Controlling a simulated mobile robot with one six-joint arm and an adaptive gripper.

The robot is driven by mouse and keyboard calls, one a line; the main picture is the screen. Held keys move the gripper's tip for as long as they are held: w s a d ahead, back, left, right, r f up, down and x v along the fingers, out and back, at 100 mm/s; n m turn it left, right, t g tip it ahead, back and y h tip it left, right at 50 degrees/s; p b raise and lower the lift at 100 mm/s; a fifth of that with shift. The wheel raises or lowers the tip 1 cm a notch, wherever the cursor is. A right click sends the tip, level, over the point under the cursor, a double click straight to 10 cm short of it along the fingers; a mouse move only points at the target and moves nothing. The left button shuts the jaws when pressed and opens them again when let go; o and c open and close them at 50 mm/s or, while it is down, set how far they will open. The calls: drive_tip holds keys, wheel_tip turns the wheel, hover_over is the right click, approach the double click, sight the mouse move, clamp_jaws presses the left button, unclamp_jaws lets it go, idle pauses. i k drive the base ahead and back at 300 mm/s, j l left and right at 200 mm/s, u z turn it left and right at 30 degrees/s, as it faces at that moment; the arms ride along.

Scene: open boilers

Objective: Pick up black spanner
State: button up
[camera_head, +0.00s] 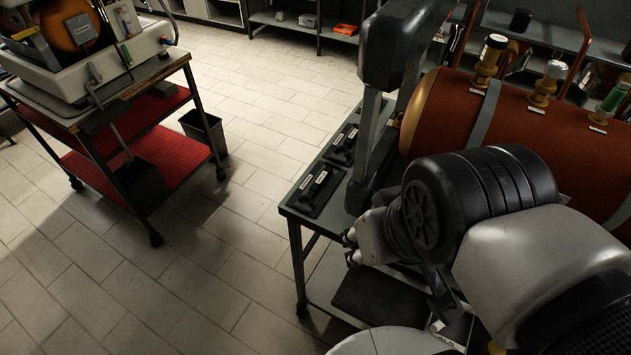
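I cannot make out the black spanner for certain. Two flat black pieces with white labels lie on the left end of the grey table: a nearer one (318,190) at the front corner and a farther one (344,143) behind it. Each seems to have a long dark object on it, too small and dark to identify. My gripper (351,248) is beside the table's front edge, to the right of and below the nearer piece in the picture. Its dark fingertips point left and touch nothing that I can see. My arm hides much of the table's front.
A copper-coloured boiler (450,115) lies on the table, with a grey upright frame (385,60) at its left end. A lower shelf shows under the table. At the left stands a cart (165,88) with red shelves and a dark bin (203,133). Tiled floor between is clear.

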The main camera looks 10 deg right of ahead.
sight(325, 175)
drive_tip(key=z, duration=1.6)
drive_tip(key=u, duration=1.6)
drive_tip(key=k+z, duration=0.1)
drive_tip(key=k, duration=0.6)
drive_tip(key=z, duration=2.05)
drive_tip(key=j+z, duration=0.2)
drive_tip(key=j, duration=0.25)
drive_tip(key=j+z, duration=0.15)
drive_tip(key=j, duration=0.25)
drive_tip(key=k+j+z, duration=0.2)
drive_tip(key=j, duration=0.2)
drive_tip(key=j+z, duration=0.15)
drive_tip(key=j, duration=0.3)
drive_tip(key=k+j+z, duration=0.2)
drive_tip(key=j, duration=0.15)
